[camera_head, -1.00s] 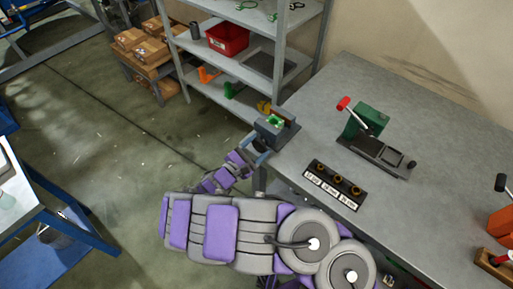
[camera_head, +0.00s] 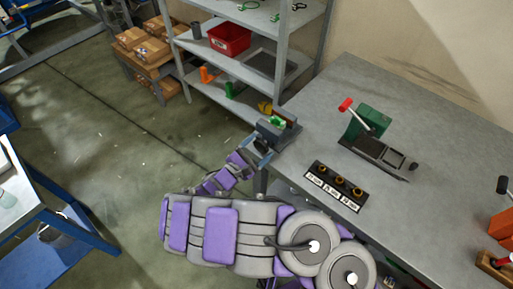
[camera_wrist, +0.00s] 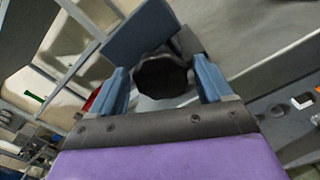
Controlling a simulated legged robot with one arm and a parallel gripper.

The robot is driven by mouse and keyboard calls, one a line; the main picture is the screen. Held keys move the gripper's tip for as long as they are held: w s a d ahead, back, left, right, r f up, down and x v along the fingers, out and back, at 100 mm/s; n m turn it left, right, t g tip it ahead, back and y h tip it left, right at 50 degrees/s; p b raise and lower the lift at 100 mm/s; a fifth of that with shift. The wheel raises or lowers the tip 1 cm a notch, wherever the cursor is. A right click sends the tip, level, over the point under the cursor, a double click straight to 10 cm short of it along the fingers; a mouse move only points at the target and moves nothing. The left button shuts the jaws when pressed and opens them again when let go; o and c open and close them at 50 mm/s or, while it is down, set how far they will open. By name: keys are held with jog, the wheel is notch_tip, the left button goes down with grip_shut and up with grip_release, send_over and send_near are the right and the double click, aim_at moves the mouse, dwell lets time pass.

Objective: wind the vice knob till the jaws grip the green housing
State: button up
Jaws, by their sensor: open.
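The vice (camera_head: 282,136) stands at the left corner of the grey workbench, with the small green housing (camera_head: 278,121) showing at its jaws. I cannot tell whether the jaws touch the housing. In the wrist view the dark, many-sided vice knob (camera_wrist: 161,77) lies between the two blue fingers of my gripper (camera_wrist: 165,88), with a gap visible on each side. My gripper is open around the knob. In the head view my gripper (camera_head: 262,147) is at the near-left side of the vice, and the knob is hidden there.
A green press with a red-tipped lever (camera_head: 368,122) stands on the bench (camera_head: 440,130). A black block with several brass parts (camera_head: 336,185) lies nearer the front edge. Shelves (camera_head: 245,85) with a red bin (camera_head: 230,40) stand just behind the vice.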

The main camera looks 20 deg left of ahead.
jog(key=p+v, duration=0.4)
jog(key=v, duration=1.3)
jog(key=shift+s+a, duration=0.1)
jog(key=shift+a, duration=0.1)
jog(key=w+d+n+p, duration=0.1)
jog(key=w+d+n, duration=0.1)
jog(key=w, duration=0.3)
jog(key=w+d+n+p, duration=0.1)
jog(key=w+d+n, duration=0.1)
jog(key=w, duration=0.3)
jog(key=w+d+f+n+p, duration=0.1)
jog(key=w+d+p, duration=0.1)
jog(key=w, duration=0.3)
jog(key=shift+w+d+n, duration=0.25)
jog(key=shift+w+n, duration=0.05)
jog(key=shift+n, duration=0.1)
dwell(0.5)
jog(key=shift+r, duration=0.1)
jog(key=c, duration=1)
